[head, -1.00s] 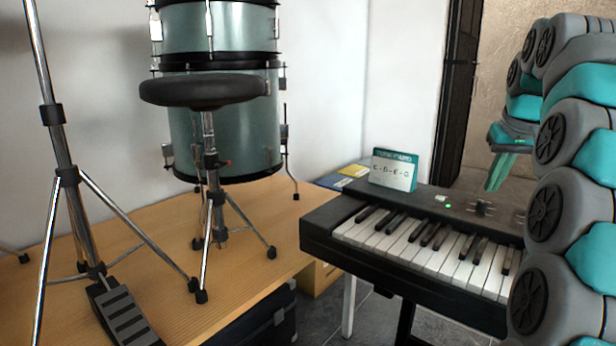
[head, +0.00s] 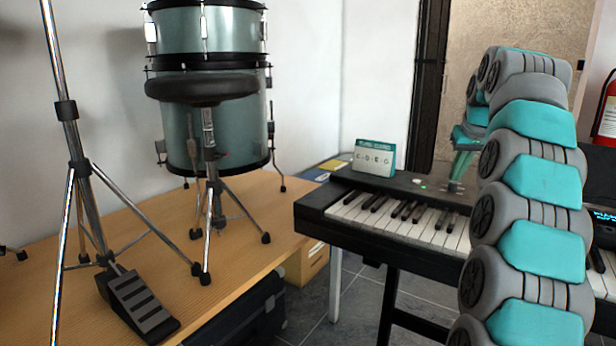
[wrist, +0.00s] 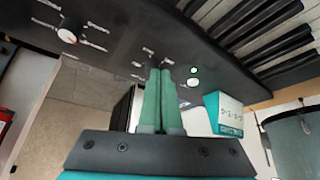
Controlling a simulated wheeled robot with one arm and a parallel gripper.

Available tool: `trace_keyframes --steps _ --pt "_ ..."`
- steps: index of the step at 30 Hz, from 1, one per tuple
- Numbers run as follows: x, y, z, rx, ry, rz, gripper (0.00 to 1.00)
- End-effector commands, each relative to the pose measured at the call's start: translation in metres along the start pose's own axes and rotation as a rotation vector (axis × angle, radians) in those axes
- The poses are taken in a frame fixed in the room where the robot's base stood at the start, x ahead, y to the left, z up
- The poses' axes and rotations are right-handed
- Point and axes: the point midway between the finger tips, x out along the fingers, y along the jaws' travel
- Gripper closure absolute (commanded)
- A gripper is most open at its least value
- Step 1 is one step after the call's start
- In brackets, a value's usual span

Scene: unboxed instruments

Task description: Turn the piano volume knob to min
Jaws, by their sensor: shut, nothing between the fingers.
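The black piano (head: 320,205) stands right of the wooden platform, partly hidden by my arm. Its dark control panel (wrist: 110,20) fills the top of the wrist view. There, a round pale knob (wrist: 69,31) with a red mark stands at upper left, with pale markings around it. A lit green light (wrist: 194,70) and a white button (wrist: 194,83) are to the right. My gripper (wrist: 161,72) is shut and empty, its green fingers side by side at the panel, right of the knob and apart from it. Whether the fingertips touch the panel is unclear.
A drum (head: 215,130), a stool (head: 200,88) and a pedal stand (head: 140,300) occupy the platform (head: 120,245).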

Motion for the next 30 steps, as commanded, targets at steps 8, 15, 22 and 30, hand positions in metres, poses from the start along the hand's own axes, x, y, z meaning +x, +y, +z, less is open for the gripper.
trace_keyframes --steps 8,15,22,30 --pt "0.028 -0.002 0.004 0.0 -0.001 -0.001 1.0" --pt "0.029 -0.002 0.004 0.0 0.001 0.0 1.0" --pt "0.029 -0.002 0.003 0.0 0.001 0.0 1.0" --pt "0.029 -0.001 0.001 0.0 0.001 0.0 1.0"
